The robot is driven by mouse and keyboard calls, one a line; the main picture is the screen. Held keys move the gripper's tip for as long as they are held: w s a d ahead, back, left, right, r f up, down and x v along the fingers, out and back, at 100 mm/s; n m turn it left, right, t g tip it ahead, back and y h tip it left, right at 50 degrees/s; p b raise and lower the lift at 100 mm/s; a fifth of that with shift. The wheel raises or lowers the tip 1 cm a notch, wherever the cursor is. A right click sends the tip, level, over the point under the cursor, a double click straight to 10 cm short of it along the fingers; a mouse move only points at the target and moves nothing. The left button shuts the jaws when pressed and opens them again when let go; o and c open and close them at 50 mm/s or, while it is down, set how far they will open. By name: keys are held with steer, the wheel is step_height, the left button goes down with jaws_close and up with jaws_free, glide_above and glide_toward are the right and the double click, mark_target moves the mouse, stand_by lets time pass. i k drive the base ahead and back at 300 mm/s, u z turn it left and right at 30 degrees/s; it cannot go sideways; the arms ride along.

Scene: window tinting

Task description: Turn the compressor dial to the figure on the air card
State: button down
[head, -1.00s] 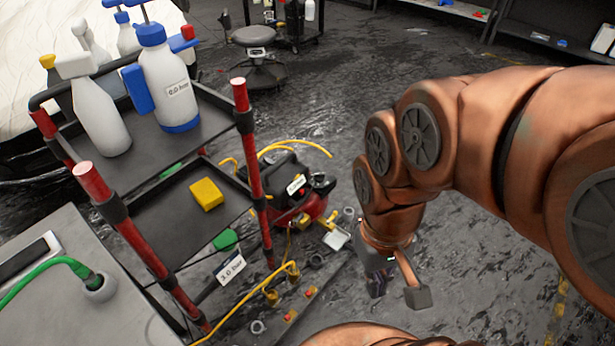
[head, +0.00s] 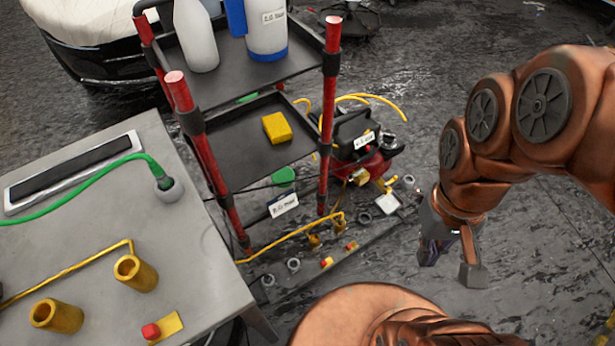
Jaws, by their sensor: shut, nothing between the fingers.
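The compressor (head: 370,163), a red and black unit, sits on the floor behind the red-posted trolley, partly hidden by a post. A white label (head: 364,140) is on its dark upper part; its print is too small to read. Brass-yellow fittings (head: 360,177) show at its front, and I cannot tell which part is the dial. A small pale square (head: 388,204) is just in front of it. A white card (head: 284,205) with print hangs at the trolley's lower side; I cannot read its figure surely. My gripper (head: 451,264) is shut and empty, right of the compressor and apart from it.
The trolley (head: 292,160) carries bottles on top and a yellow sponge (head: 277,128) below. A grey bench (head: 200,262) with a green hose (head: 80,185) and brass cups fills the lower left. A yellow hose (head: 290,240) crosses low fittings. Floor between compressor and gripper is mostly clear.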

mark_target(387, 138)
steer(key=z, duration=1.55)
steer(key=i, duration=2.45)
steer(key=u, duration=3.5)
